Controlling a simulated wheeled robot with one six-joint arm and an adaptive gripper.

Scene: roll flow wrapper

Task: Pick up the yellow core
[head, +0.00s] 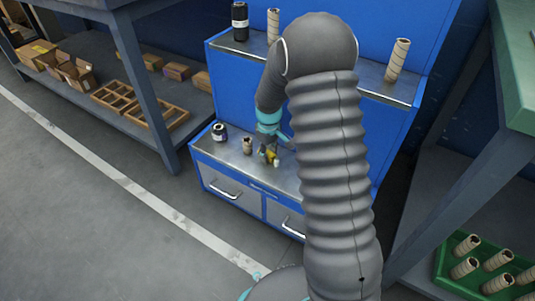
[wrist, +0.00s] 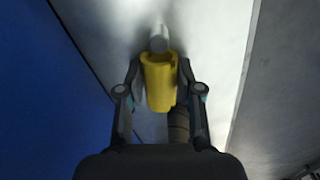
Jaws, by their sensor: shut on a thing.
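The yellow core (wrist: 160,88) is a short hollow cylinder, seen in the wrist view between the two fingers of my gripper (wrist: 160,72), which are shut on its sides. In the head view the yellow core (head: 270,154) shows small at my gripper (head: 267,150), over the metal top of the blue cabinet (head: 232,157). I cannot tell whether the core touches the surface. A small white cylinder (wrist: 159,40) is just beyond the core in the wrist view, and a darker ribbed cylinder (wrist: 178,124) is partly hidden behind my gripper.
On the cabinet top, a brown core (head: 247,146) and a dark jar (head: 219,132) stand left of my gripper. The upper shelf holds a black jar (head: 240,21) and tan tubes (head: 397,60). A green tray (head: 441,267) with several tubes is at lower right.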

